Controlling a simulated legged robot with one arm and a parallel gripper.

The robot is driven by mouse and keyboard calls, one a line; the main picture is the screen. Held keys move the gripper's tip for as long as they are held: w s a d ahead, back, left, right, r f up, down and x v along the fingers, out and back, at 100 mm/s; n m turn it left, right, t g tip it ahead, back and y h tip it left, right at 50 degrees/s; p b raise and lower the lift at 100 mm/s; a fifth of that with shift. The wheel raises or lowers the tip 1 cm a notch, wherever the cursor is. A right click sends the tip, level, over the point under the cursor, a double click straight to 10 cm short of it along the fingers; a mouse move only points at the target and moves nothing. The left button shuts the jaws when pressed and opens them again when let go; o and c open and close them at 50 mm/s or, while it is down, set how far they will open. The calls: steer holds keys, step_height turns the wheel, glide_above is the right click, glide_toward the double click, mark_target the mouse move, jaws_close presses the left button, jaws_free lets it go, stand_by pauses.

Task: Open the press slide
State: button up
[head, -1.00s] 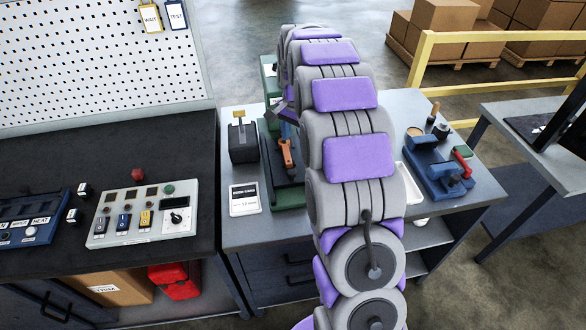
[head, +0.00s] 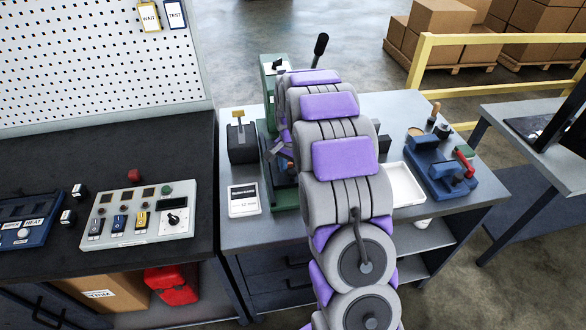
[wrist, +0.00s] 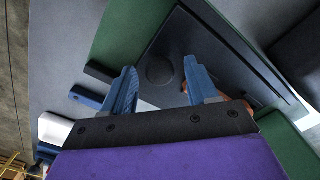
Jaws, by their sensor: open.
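The green press (head: 268,75) stands on the grey bench, with a black lever (head: 320,46) rising at its back right. Its dark slide lies low on the green base, mostly hidden by my arm in the head view. In the wrist view the dark slide plate (wrist: 158,70) with a round mark lies over the green base (wrist: 125,35). An orange part (wrist: 250,101) shows beside and behind the right finger. My gripper (wrist: 163,85) is open, its two blue fingers apart over the plate; contact cannot be told. In the head view my gripper (head: 281,148) is partly hidden.
A black block with a yellow top (head: 241,142) and a white card (head: 244,200) lie left of the press. A white tray (head: 404,185) and a blue fixture with a red handle (head: 440,170) are on the right. A control box (head: 138,215) sits on the left bench.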

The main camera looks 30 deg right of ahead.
steer(key=shift+a+r, duration=0.1)
steer(key=shift+a, duration=0.25)
steer(key=shift+c, duration=1.1)
steer(key=shift+d, duration=0.5)
steer(key=c, duration=0.4)
steer(key=shift+a, duration=0.1)
jaws_close()
